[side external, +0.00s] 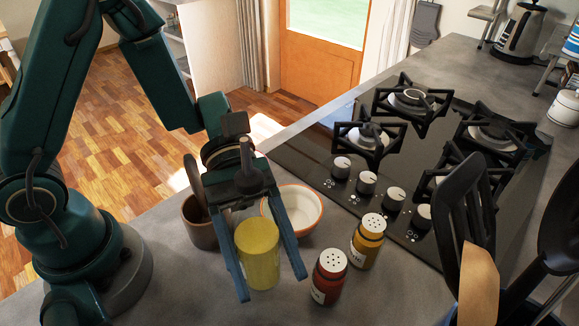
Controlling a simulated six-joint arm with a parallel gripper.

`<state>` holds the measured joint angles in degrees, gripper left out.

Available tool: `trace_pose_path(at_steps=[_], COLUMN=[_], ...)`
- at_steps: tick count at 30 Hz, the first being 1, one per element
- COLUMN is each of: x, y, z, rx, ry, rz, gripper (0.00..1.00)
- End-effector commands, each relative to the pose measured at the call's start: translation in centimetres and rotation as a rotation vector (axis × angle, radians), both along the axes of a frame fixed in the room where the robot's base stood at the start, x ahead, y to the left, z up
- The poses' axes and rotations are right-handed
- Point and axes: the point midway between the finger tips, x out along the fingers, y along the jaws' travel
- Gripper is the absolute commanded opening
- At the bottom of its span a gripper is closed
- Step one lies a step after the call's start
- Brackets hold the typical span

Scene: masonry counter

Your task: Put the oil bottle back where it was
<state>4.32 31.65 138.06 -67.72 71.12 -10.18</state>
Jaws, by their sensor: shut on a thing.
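The oil bottle (258,262) shows as a yellow, see-through cylinder in the side external view. It stands about upright between the two long teal fingers of my gripper (268,285), which is shut on it. The fingers come down from above, one on each side of it. The upper part of the bottle is hard to tell apart from the dark gripper parts above it. I cannot tell whether its base touches the counter.
A white bowl (303,212) and a brown mug (199,222) are behind. The black hob (318,153) lies right; dark utensils (462,215) rise at front right.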

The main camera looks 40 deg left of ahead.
Motion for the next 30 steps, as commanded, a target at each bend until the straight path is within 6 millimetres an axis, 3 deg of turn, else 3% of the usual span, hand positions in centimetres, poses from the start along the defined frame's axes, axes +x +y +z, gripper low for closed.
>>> trace_pose_path(at_steps=[15, 30], x=[0.0, 0.0], y=[0.0, 0.0], z=[-4.7, -5.4], rx=[-0.002, -0.001], ry=[0.003, 0.000], rz=[0.001, 0.000], gripper=[0.00, 0.00])
